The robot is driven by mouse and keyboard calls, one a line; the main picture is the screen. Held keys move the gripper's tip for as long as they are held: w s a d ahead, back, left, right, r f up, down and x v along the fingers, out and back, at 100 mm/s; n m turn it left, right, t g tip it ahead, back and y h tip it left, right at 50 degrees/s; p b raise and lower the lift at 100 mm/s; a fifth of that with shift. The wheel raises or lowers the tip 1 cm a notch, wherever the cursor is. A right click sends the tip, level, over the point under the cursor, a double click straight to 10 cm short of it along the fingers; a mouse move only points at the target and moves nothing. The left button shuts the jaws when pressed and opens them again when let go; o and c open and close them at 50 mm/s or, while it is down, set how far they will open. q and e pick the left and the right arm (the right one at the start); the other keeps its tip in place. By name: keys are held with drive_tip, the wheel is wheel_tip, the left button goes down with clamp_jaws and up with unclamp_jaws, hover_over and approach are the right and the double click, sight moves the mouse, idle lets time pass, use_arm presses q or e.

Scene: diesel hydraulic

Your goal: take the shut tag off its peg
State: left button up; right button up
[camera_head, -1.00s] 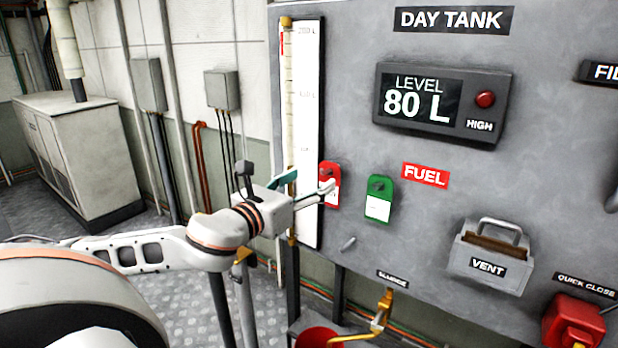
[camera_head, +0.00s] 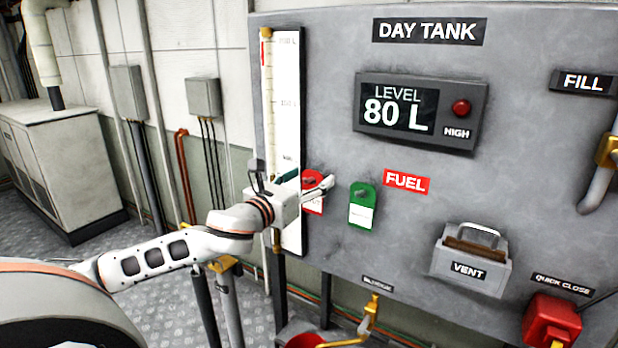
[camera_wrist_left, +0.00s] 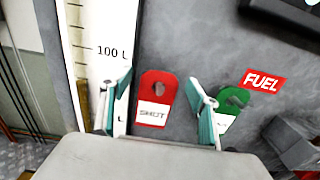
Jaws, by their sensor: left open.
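The red shut tag (camera_head: 312,204) hangs on the grey day tank panel, to the right of the white level gauge. In the left wrist view the tag (camera_wrist_left: 155,98) shows its white SHUT label and its top hole, between my two fingers. My left gripper (camera_head: 305,182) is open and in front of the tag, its fingers to either side; whether they touch it I cannot tell. A green tag (camera_head: 362,206) hangs to the right. My right gripper is not in view.
The level gauge (camera_head: 287,110) stands just left of the tag. The FUEL label (camera_head: 406,182), a grey VENT box (camera_head: 470,262) and a red quick-close valve (camera_head: 550,322) are to the right. A yellow tap (camera_head: 370,315) juts out below.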

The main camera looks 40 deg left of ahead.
use_arm(q)
drive_tip(key=shift+w, duration=0.2)
drive_tip(key=c, duration=1.2)
drive_tip(key=shift+r, duration=0.15)
drive_tip(key=shift+r+p, duration=0.25)
drive_tip(key=shift+p, duration=0.35)
drive_tip(key=shift+r, duration=0.15)
drive_tip(key=shift+s, duration=0.2)
drive_tip(key=shift+s, duration=0.8)
